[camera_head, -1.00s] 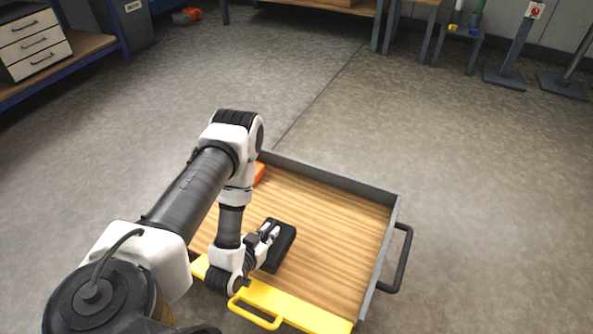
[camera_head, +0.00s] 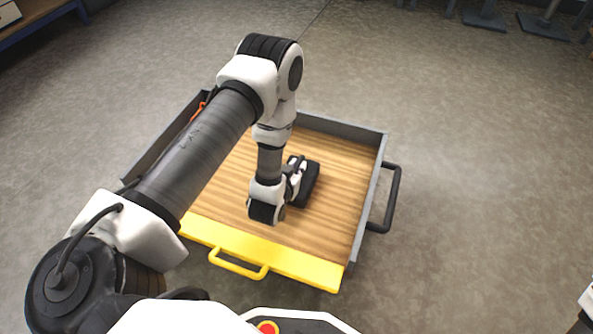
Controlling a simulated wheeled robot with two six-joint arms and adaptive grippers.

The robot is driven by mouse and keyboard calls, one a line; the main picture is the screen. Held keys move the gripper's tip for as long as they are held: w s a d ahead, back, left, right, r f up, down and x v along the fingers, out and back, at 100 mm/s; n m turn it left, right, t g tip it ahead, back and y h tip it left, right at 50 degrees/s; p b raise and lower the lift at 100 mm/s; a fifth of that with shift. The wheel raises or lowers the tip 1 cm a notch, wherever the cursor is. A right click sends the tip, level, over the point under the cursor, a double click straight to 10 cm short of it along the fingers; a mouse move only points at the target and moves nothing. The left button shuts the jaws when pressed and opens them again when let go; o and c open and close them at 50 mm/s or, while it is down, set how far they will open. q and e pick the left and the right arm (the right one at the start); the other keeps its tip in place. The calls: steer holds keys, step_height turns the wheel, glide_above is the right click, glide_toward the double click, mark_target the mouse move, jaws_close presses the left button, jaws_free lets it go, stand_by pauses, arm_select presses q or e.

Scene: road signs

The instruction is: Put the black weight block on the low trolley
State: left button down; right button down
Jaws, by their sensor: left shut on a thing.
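The low trolley (camera_head: 325,231) has a wooden deck, grey side walls and a yellow front edge. The black weight block (camera_head: 310,185) is over the middle of the deck, partly hidden by my left gripper (camera_head: 299,171). My left gripper is shut on the block from its left side. I cannot tell whether the block touches the deck or hangs just above it. My right gripper is not in view.
A dark handle (camera_head: 392,200) sticks out from the trolley's right side, and a yellow handle (camera_head: 238,263) from its front. A bit of an orange thing (camera_head: 199,111) shows at the back left, mostly behind my arm. The right part of the deck is bare.

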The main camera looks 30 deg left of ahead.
arm_select(q)
steer(key=shift+r, duration=0.15)
steer(key=c, duration=1.1)
jaws_free()
steer(key=shift+c, duration=0.2)
steer(key=shift+s+d+r+p, duration=0.1)
steer(key=shift+s+r+p, duration=0.1)
steer(key=shift+s+p, duration=0.15)
steer(key=p+v, duration=0.4)
steer(key=v, duration=0.7)
steer(key=shift+s+p, duration=0.2)
steer(key=shift+p, duration=0.1)
